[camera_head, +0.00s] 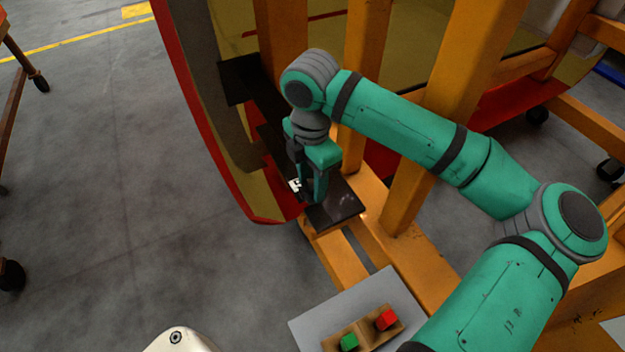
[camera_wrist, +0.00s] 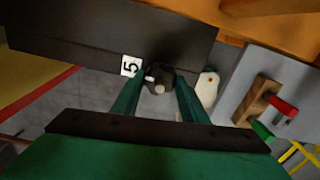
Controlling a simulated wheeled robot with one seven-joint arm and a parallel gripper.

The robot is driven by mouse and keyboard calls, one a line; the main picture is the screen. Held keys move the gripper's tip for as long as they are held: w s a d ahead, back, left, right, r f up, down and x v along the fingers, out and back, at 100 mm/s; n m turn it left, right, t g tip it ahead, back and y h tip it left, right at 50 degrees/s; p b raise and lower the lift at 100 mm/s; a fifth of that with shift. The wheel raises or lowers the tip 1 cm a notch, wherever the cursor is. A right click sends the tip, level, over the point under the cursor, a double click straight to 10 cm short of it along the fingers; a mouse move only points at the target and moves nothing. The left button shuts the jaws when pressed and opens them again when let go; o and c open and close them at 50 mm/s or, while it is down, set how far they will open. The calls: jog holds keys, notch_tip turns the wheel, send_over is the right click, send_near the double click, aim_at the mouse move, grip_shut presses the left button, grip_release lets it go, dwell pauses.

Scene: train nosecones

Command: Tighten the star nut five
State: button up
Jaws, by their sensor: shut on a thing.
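The star nut five (camera_wrist: 158,78) is a dark round knob on a black plate (camera_wrist: 100,50), beside a white label with a black 5 (camera_wrist: 130,66). My gripper (camera_wrist: 158,92) has one finger on each side of the nut and is shut on it. In the head view my gripper (camera_head: 310,192) points down at the black bracket, next to the small white label (camera_head: 295,185). There the nut is hidden behind the fingers. I cannot tell from these frames how tight it is.
Orange frame posts (camera_head: 368,80) stand close behind and right of my arm. A curved red and yellow shell (camera_head: 190,100) borders the left. A grey panel (camera_head: 350,300) with a green block (camera_head: 348,342) and a red block (camera_head: 387,319) lies below. Open grey floor is at left.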

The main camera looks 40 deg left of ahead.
jog(key=m, duration=1.2)
jog(key=shift+w+m, duration=0.15)
jog(key=shift+m, duration=0.15)
jog(key=m, duration=0.3)
jog(key=shift+m, duration=0.3)
jog(key=m, duration=0.3)
jog(key=shift+m, duration=0.3)
jog(key=m, duration=0.4)
jog(key=shift+m, duration=0.3)
jog(key=m, duration=0.4)
jog(key=shift+m, duration=2)
